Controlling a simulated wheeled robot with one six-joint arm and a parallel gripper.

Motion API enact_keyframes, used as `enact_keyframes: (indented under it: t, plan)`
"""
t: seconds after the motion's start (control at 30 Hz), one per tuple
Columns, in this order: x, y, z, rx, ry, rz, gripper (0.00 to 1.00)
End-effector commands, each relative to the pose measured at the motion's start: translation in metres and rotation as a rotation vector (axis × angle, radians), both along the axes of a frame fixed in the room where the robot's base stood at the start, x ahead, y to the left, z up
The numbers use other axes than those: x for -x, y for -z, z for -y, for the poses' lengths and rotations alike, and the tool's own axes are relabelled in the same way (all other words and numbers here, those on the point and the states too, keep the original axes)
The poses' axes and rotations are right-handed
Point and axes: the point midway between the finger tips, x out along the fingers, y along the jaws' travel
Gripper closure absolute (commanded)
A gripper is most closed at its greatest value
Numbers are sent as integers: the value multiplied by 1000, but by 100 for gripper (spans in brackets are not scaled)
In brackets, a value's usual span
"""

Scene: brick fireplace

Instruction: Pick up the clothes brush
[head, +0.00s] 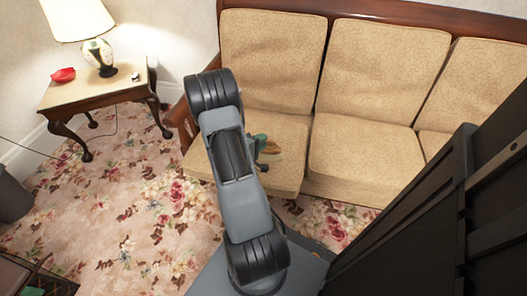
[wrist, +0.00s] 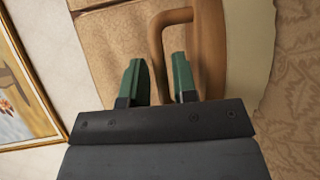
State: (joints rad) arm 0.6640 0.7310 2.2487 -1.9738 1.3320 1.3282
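My gripper (head: 264,144) has green fingers and hangs over the left seat cushion of the sofa, pointing right. In the wrist view its two fingers (wrist: 160,80) stand apart with nothing seen held between them. A small orange-brown patch (head: 273,154) shows just beside the fingers in the head view. It may be the clothes brush, but it is too small and partly covered to tell. I cannot make out a clothes brush in the wrist view.
The tan sofa (head: 365,70) has a wooden frame; a curved brown wooden part (wrist: 210,40) shows beyond my fingers. A side table (head: 95,92) at left bears a lamp (head: 98,55) and a red object (head: 63,75). Flowered carpet (head: 110,205) lies open at left.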

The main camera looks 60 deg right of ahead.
Motion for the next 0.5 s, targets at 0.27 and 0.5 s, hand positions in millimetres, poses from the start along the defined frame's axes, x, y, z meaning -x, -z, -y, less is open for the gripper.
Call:
enact_keyframes:
  t: [0.27, 0.5]
  plan:
    - [4, 4, 17, -1, -1, -1, 74]
    - [4, 3, 17, -1, -1, -1, 78]
